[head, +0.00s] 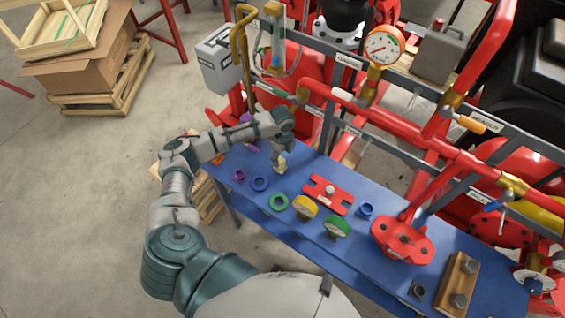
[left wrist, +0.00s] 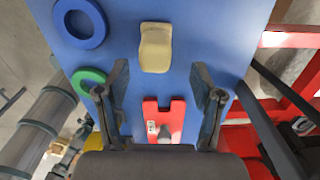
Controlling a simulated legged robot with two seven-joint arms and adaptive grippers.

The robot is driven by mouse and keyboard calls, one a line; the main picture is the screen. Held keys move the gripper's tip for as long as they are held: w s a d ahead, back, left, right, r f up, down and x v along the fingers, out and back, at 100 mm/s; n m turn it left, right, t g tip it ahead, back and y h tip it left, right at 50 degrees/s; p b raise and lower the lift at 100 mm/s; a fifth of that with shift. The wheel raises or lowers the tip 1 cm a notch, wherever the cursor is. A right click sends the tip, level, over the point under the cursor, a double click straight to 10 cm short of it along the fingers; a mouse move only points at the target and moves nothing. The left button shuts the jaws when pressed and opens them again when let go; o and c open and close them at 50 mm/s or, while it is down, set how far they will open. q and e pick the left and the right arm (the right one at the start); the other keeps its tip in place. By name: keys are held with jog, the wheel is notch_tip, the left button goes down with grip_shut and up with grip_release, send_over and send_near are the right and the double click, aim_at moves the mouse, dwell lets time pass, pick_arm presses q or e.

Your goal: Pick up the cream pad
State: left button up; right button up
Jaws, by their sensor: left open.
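The cream pad (left wrist: 155,47) lies on the blue bench top (left wrist: 222,40). It is a small rounded block, set lengthwise between and just beyond my fingertips in the left wrist view. In the head view the cream pad (head: 281,165) shows just below my left gripper (head: 281,148). My left gripper (left wrist: 161,72) is open and empty, its fingers spread wider than the pad and apart from it. My right gripper is not in view.
A blue ring (head: 260,184), a green ring (head: 279,202), a yellow gauge (head: 305,207), a green gauge (head: 337,227) and a red plate (head: 328,194) lie nearby on the bench. Red pipework (head: 385,125) runs behind. A wooden block (head: 457,284) stands at the right end.

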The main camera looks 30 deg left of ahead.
aim_at(280, 159)
pick_arm(q)
jog(key=f, duration=0.5)
jog(key=shift+s+a+p, duration=0.2)
jog(key=shift+a+p, duration=0.1)
jog(key=shift+a+f, duration=0.15)
jog(key=shift+f, duration=0.4)
jog(key=shift+c, duration=0.3)
jog(key=c, duration=0.4)
jog(key=shift+d, duration=0.25)
jog(key=c, duration=0.8)
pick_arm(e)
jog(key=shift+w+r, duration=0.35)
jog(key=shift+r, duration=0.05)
